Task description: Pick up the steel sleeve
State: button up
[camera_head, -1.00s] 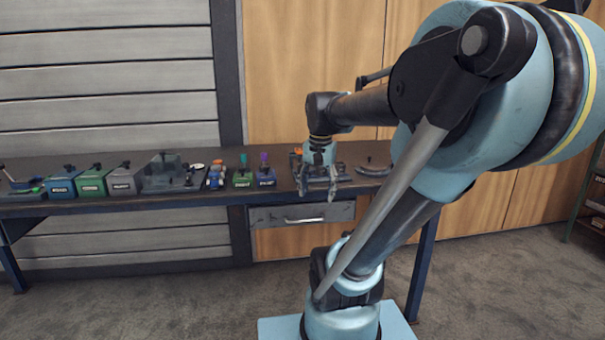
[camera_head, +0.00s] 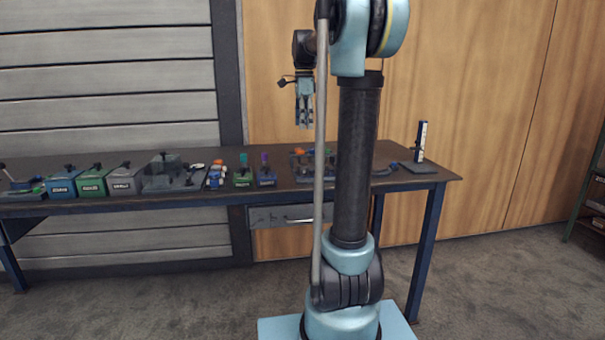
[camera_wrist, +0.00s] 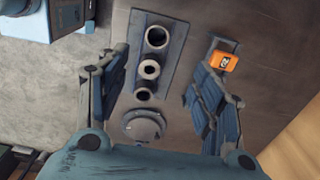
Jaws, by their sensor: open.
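In the wrist view, a dark plate carries three upright round, hollow pieces in a row. The middle one, a pale thick-walled ring (camera_wrist: 149,69), looks most like the steel sleeve, but I cannot be sure. Beside it stand a larger dark-bored ring (camera_wrist: 156,37) and a smaller one (camera_wrist: 144,94). My gripper (camera_wrist: 168,55) is open and empty, its fingers to either side of the row in this view. In the head view my gripper (camera_head: 304,124) hangs pointing down, well above the bench. The sleeve cannot be made out there.
The plate (camera_wrist: 173,25) lies on the bench (camera_head: 225,200). A round disc (camera_wrist: 143,125) lies near its end. An orange block (camera_wrist: 221,60) is by the right finger. Labelled boxes (camera_head: 93,182) line the bench's left. An upright scale (camera_head: 420,141) stands at its right end.

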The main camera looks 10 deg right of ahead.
send_over(303, 170)
jog(key=w, duration=0.3)
jog(key=f, duration=1.1)
jog(key=shift+d+f, duration=0.3)
jog(key=shift+d, duration=0.05)
jog(key=shift+s+f, duration=0.2)
jog(key=shift+f, duration=1.25)
jog(key=shift+s+f, duration=0.15)
jog(key=shift+f, duration=1.25)
jog(key=shift+c, duration=0.3)
jog(key=c, duration=1.2)
